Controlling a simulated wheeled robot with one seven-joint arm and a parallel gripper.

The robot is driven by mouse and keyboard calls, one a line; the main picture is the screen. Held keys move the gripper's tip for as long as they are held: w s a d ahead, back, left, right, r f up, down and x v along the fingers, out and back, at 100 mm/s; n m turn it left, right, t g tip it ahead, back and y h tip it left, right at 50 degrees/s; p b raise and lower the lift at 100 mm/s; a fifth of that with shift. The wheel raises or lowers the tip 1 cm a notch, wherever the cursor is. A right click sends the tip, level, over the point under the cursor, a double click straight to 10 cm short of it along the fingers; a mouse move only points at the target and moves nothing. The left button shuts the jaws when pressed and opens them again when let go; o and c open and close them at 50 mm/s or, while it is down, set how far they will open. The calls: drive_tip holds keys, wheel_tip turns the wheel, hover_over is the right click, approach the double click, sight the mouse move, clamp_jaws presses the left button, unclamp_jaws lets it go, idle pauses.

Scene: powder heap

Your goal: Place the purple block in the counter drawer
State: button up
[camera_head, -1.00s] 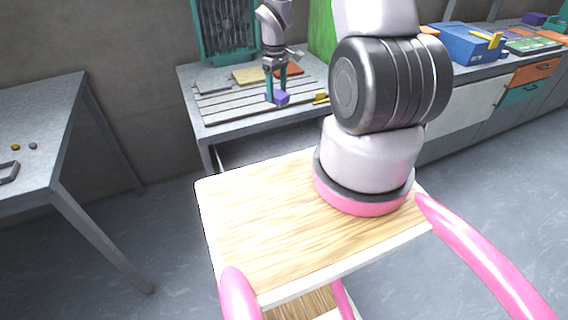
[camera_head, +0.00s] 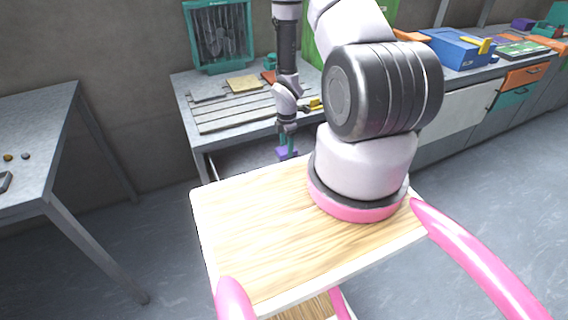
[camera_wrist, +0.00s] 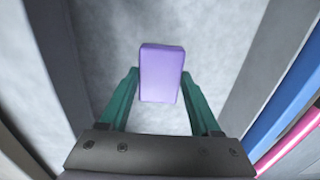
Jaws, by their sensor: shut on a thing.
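The purple block (camera_head: 286,154) hangs at the tip of my gripper (camera_head: 287,147), just in front of the grey counter (camera_head: 230,125). In the wrist view the block (camera_wrist: 161,73) sits between the two green fingers of my gripper (camera_wrist: 161,95), which is shut on it. An open grey drawer (camera_head: 216,169) appears to extend below the counter's front edge, partly hidden by my base. In the wrist view grey walls flank a pale grey floor below the block, seemingly the drawer's inside. The block is apart from that floor; its exact height is unclear.
A green rack (camera_head: 220,38) and a yellow-tan board (camera_head: 245,84) are on the counter's back part. A yellow object (camera_head: 316,104) lies at its right. A blue box (camera_head: 455,48) stands on the right-hand counter. A separate grey table (camera_head: 40,130) is at left.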

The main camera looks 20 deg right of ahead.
drive_tip(key=shift+f, duration=3.15)
drive_tip(key=o, duration=1.3)
drive_tip(key=shift+f, duration=0.1)
